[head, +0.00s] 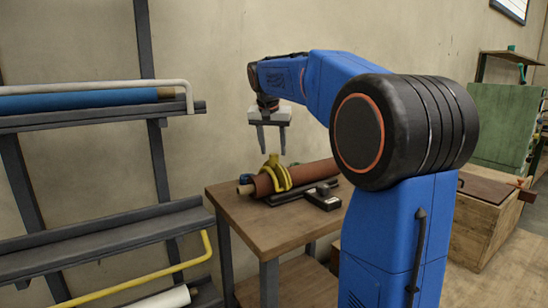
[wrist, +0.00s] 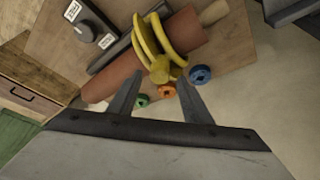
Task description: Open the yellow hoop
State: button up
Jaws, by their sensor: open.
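The yellow hoop (head: 276,174) sits around a reddish-brown roll (head: 315,174) that lies on a wooden table (head: 246,210). In the wrist view the hoop (wrist: 153,45) shows as two curved yellow bands round the roll (wrist: 118,77), with a yellow tab towards my gripper. I cannot tell whether the hoop is latched. My gripper (head: 271,153) points down above the hoop, open and empty, and appears apart from it. In the wrist view its fingers (wrist: 160,85) spread to either side below the hoop's tab.
A black device with a knob (head: 323,197) lies on the table in front of the roll. Blue (wrist: 200,74), orange (wrist: 166,91) and green (wrist: 143,100) rings lie beside the roll. A rack (head: 110,232) with a yellow bar stands left; a wooden crate (head: 483,220) stands right.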

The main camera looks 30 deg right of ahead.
aim_at(274, 156)
jog(key=shift+x, duration=2.15)
jog(key=shift+r, duration=0.1)
grip_shut()
